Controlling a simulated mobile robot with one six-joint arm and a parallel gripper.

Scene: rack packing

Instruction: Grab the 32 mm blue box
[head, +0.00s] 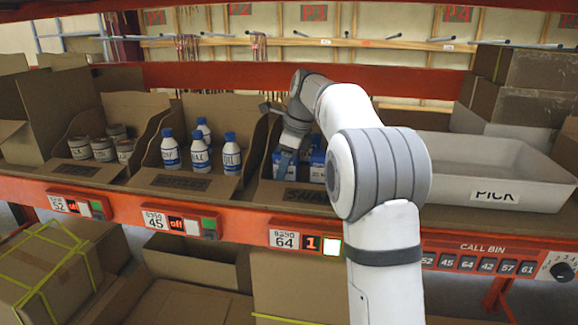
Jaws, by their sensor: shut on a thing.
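Several blue boxes (317,168) stand in an open cardboard bin (290,195) in the middle of the shelf, behind the label with number 64. My gripper (287,150) reaches down into this bin and is shut on a blue box (283,165) at the bin's left side. The fingertips are small and partly hidden. I cannot tell whether the held box is lifted off the bin floor. My arm hides the right part of the bin.
Blue-capped white bottles (201,155) and cans (103,148) fill the bins to the left. A white tray marked PICK (525,192) stands empty-looking on the right, partly behind my arm. Brown cartons (520,105) are stacked behind it. An orange shelf beam (240,225) runs along the front.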

